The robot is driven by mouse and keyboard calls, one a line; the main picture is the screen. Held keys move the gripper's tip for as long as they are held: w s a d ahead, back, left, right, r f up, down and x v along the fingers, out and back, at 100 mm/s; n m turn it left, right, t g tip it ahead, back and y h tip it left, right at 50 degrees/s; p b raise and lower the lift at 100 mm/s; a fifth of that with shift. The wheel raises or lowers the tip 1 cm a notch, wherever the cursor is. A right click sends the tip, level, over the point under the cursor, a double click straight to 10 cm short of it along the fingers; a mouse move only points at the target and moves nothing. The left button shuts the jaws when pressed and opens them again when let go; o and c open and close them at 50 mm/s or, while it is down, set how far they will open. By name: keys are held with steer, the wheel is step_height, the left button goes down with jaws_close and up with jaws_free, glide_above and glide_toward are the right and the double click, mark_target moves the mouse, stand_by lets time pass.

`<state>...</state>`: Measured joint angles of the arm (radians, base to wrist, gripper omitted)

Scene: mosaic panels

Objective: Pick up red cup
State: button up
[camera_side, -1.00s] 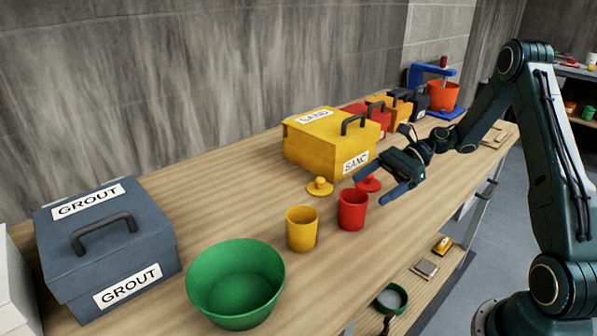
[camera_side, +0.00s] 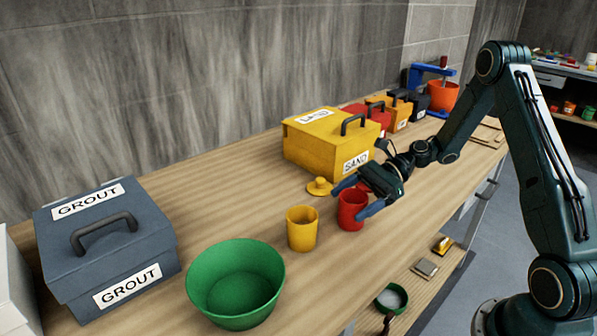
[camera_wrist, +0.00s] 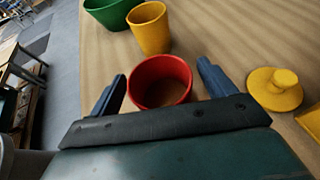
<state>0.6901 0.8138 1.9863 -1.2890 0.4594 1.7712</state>
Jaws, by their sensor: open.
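The red cup (camera_side: 351,210) stands upright on the wooden bench, right of the yellow cup (camera_side: 302,229). My gripper (camera_side: 354,199) is open, with its two blue fingers apart on either side of the red cup. In the wrist view the red cup (camera_wrist: 160,82) sits between the fingertips of my gripper (camera_wrist: 165,85), its rim and hollow inside showing. Gaps show between the cup and both fingers. The lower part of the cup is hidden by the gripper body in the wrist view.
A yellow lid (camera_side: 319,187) lies behind the cups, near the yellow SAND box (camera_side: 325,145). A green bowl (camera_side: 235,283) and a grey GROUT box (camera_side: 105,245) stand at left. The yellow cup is close beside the red one. The bench's front edge is near.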

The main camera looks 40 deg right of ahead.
stand_by(0.3)
steer(key=c, duration=1.1)
steer(key=shift+r, duration=0.15)
steer(key=shift+c, duration=0.2)
step_height(320, 180, up, 10)
stand_by(0.4)
steer(key=a+r, duration=0.2)
steer(key=a, duration=1.1)
steer(key=w+a+r, duration=0.1)
steer(key=a+r, duration=0.1)
steer(key=a, duration=1.1)
steer(key=shift+w+a+r, duration=0.25)
steer(key=shift+w+a, duration=0.05)
steer(key=shift+a, duration=0.05)
